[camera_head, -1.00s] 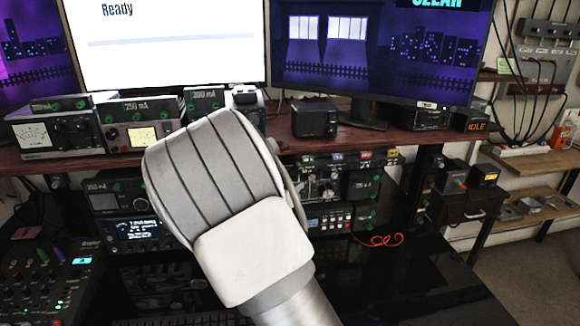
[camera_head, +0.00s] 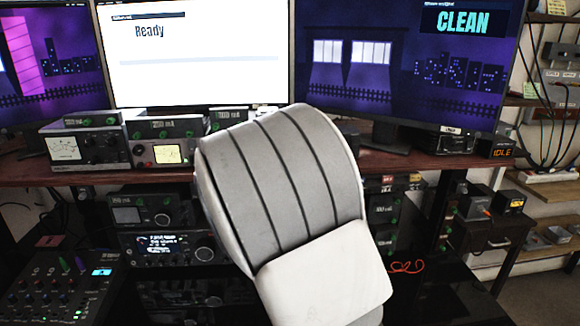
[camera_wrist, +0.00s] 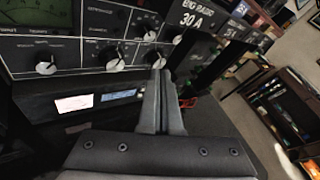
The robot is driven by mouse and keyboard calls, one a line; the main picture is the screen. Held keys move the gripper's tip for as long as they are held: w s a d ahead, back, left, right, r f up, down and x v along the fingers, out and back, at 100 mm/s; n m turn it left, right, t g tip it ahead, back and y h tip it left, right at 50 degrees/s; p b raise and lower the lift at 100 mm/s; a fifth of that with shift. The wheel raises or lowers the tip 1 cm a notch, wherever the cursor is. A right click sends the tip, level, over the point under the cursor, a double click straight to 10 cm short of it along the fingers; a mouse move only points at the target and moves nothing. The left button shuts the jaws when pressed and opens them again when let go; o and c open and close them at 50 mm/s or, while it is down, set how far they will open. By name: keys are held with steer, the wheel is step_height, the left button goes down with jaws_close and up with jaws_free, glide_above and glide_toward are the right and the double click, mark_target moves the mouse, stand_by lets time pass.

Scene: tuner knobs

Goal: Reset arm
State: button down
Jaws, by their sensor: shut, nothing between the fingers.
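My gripper (camera_wrist: 160,78) shows in the wrist view, its two dark fingers pressed together with nothing between them. It points toward a black panel with a meter and several silver-tipped knobs (camera_wrist: 116,56). The fingertips overlap the panel's lower right area in the picture; I cannot tell whether they touch it. In the head view my grey and white arm fills the middle and hides my gripper and part of the rack behind it.
A dark red shelf (camera_head: 30,175) carries meter units (camera_head: 85,145) below several monitors (camera_head: 200,60). A mixer (camera_head: 60,290) lies at lower left. A label reading 30 A (camera_wrist: 190,18) tops a box in the wrist view. Side shelves (camera_head: 545,190) stand at right.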

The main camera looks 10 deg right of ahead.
steer(key=s+d+r+m+g+y+p, duration=0.1)
steer(key=s+d+r+m+g+p, duration=0.25)
steer(key=s+m, duration=0.5)
steer(key=s+d+r+m+g+p, duration=0.1)
steer(key=s+d+r+m+g, duration=0.2)
steer(key=s+d+r+m, duration=0.45)
steer(key=s+a+r+m+y+p, duration=0.2)
steer(key=s+a+r+m+y, duration=0.1)
steer(key=s+a+m, duration=0.3)
steer(key=s+a+r+m+y+p, duration=0.3)
steer(key=s+a+r+m+y, duration=0.1)
steer(key=s+m, duration=0.5)
steer(key=shift+s+a+m+y, duration=0.25)
steer(key=shift+a+m+y, duration=0.35)
steer(key=shift+a+m, duration=0.25)
steer(key=shift+t, duration=0.25)
